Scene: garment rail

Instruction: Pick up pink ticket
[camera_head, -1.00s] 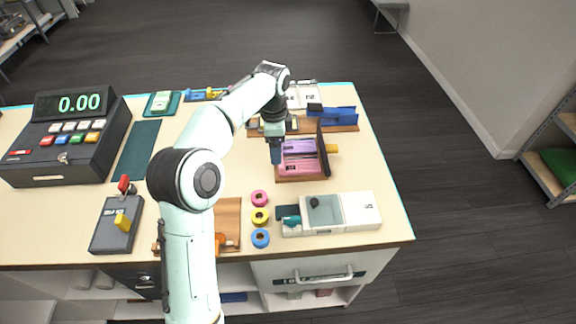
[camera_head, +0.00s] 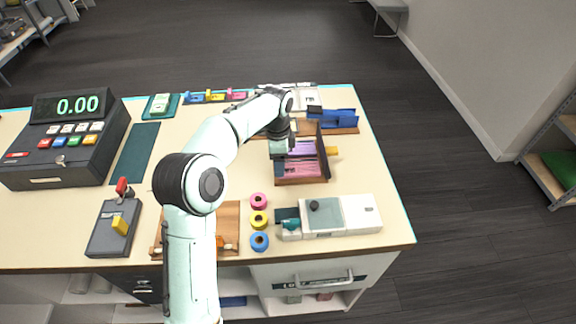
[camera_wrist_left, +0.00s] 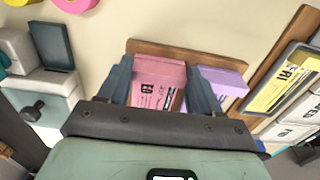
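The pink ticket (camera_head: 298,168) lies in the near slot of a wooden ticket holder (camera_head: 303,182). It also shows in the left wrist view (camera_wrist_left: 158,82) as a pink block with dark print. A purple ticket (camera_wrist_left: 219,80) lies beside it and shows in the head view too (camera_head: 301,148). My left gripper (camera_wrist_left: 163,80) is open, its two dark fingers on either side of the pink ticket, the right one between pink and purple. In the head view the gripper (camera_head: 278,154) is at the holder's left end. My right gripper is not in view.
A white and grey device (camera_head: 342,215) stands nearer, beside pink, yellow and blue rolls (camera_head: 259,219). A dark upright plate (camera_head: 322,150) closes the holder's right end. A yellow ticket (camera_wrist_left: 280,82) lies in a neighbouring frame. A cash register (camera_head: 70,135) stands far left.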

